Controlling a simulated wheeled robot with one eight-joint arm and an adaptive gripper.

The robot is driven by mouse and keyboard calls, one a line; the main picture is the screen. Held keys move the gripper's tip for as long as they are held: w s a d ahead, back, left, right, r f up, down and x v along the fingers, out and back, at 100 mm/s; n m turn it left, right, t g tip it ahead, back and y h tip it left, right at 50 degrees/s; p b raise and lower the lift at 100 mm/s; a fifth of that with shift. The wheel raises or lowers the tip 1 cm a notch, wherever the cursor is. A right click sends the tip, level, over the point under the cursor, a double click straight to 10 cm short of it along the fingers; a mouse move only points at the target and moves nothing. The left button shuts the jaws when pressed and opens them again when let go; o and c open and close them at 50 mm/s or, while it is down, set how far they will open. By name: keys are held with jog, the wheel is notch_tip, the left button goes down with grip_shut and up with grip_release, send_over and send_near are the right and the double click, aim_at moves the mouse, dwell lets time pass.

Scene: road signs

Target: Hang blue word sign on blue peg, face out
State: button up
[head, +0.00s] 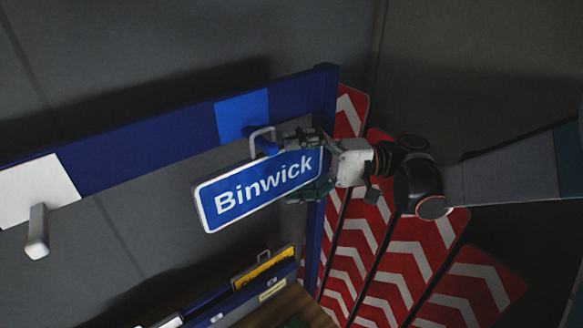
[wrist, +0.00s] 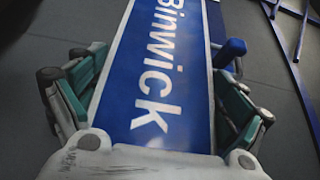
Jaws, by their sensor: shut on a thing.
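The blue word sign (head: 242,197) reads "Binwick" in white, has a white border, and tilts up to the right with its face toward the head camera. It also fills the middle of the wrist view (wrist: 160,75). My gripper (head: 305,168) is shut on its right end, with one finger at the top edge and one at the bottom edge. A grey wire loop (head: 262,130) stands on the sign's top edge. The blue peg (head: 267,148) shows at the loop, close above the sign; I cannot tell whether it passes fully through. The peg also shows beside the sign in the wrist view (wrist: 232,50).
The dark blue rail (head: 150,141) carries a bright blue patch (head: 243,117) and a white patch with a white peg (head: 38,232). Red chevron boards (head: 370,250) stand behind my arm. A rack with a yellow sign (head: 265,266) lies below.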

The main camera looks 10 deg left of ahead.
jog(key=shift+f+b, duration=0.65)
jog(key=shift+f, duration=0.05)
jog(key=o, duration=1)
jog(key=v, duration=1.2)
